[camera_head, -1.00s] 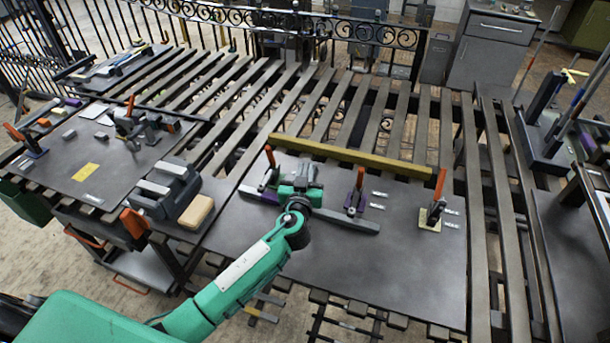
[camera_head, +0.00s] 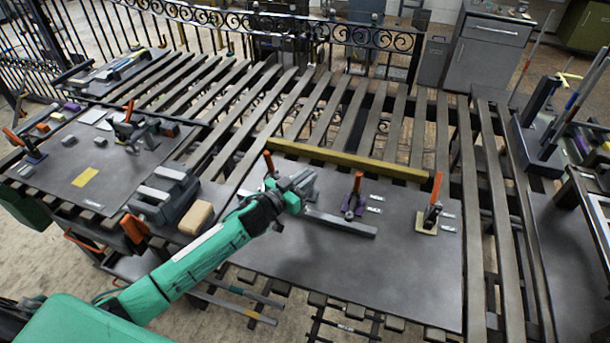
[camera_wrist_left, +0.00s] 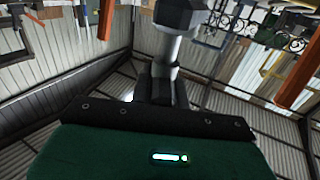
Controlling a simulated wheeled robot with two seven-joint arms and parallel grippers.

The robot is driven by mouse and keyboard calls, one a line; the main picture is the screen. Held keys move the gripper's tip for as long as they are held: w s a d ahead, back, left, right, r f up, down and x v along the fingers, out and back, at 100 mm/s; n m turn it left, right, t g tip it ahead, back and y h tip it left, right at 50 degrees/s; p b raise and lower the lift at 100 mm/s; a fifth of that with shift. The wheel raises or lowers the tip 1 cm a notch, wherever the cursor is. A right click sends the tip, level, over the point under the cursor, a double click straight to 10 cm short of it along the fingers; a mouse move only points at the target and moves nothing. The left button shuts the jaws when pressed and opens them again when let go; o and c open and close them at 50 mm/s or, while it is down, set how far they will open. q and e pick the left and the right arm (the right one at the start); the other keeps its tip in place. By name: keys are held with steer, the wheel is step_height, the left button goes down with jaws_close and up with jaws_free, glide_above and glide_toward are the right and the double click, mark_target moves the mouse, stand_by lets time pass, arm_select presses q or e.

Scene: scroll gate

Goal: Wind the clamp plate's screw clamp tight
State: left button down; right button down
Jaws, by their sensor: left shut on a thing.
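The dark clamp plate (camera_head: 390,270) lies on the slatted bench, with a grey bar (camera_head: 342,222) across it. My left gripper (camera_head: 298,186) is low over the plate's left part, at the bar's left end. It is shut on a grey part of the screw clamp (camera_head: 306,178), which it mostly hides. In the left wrist view, a grey hexagonal head on a round shaft (camera_wrist_left: 180,14) stands beyond my dark fingers (camera_wrist_left: 158,88). Whether the clamp touches the bar is hidden. My right gripper is out of view.
Orange-handled clamps stand behind my gripper (camera_head: 268,162), mid-plate (camera_head: 354,196) and at the right (camera_head: 433,205). A yellow bar (camera_head: 350,160) lies along the plate's back edge. The plate's front is clear.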

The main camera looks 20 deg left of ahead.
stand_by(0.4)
arm_select(q)
steer(key=c, duration=1.4)
jaws_free()
steer(key=shift+o, duration=0.2)
steer(key=shift+s+a+f, duration=0.15)
steer(key=shift+s+a, duration=0.05)
steer(key=shift+s, duration=0.15)
steer(key=b+v, duration=0.4)
steer(key=v, duration=0.9)
steer(key=shift+a, duration=0.1)
